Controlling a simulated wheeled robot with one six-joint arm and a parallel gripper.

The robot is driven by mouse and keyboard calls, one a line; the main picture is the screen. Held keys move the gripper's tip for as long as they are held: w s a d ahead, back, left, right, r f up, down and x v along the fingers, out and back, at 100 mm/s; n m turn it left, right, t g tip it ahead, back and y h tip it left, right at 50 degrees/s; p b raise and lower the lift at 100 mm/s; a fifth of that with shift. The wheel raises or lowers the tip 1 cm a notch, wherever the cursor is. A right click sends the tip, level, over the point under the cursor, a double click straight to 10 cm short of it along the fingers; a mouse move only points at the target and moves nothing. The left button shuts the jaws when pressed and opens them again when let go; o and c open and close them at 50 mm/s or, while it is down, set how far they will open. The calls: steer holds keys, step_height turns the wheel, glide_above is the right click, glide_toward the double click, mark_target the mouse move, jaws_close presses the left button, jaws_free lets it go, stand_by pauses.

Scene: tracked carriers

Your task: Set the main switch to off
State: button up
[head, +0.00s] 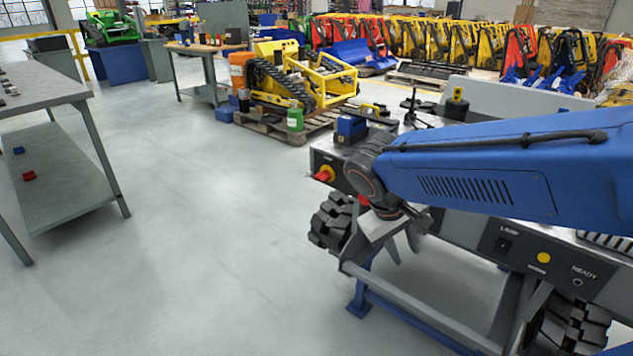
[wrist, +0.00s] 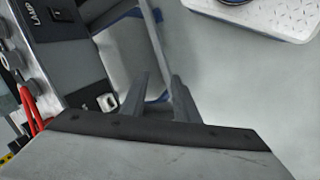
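The long side carries a black rocker switch (head: 503,245) under a partly covered label, and a yellow button (head: 544,258). A black rubber track (head: 333,222) sits below the knob. A grey workbench (head: 60,84) stands left. The floor between is clear.

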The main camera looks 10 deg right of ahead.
steer(key=w+a+n+h, duration=0.1)
steer(key=w+h, duration=0.3)
steer(key=w, duration=0.3)
steer(key=n+t+h, duration=0.5)
steer(key=t+h, duration=0.1)
steer(key=t, duration=0.4)
glide_toward(319, 179)
steer(key=x, duration=0.8)
steer(key=shift+w+d, duration=0.25)
steer(key=shift+d, duration=0.05)
jaws_close()
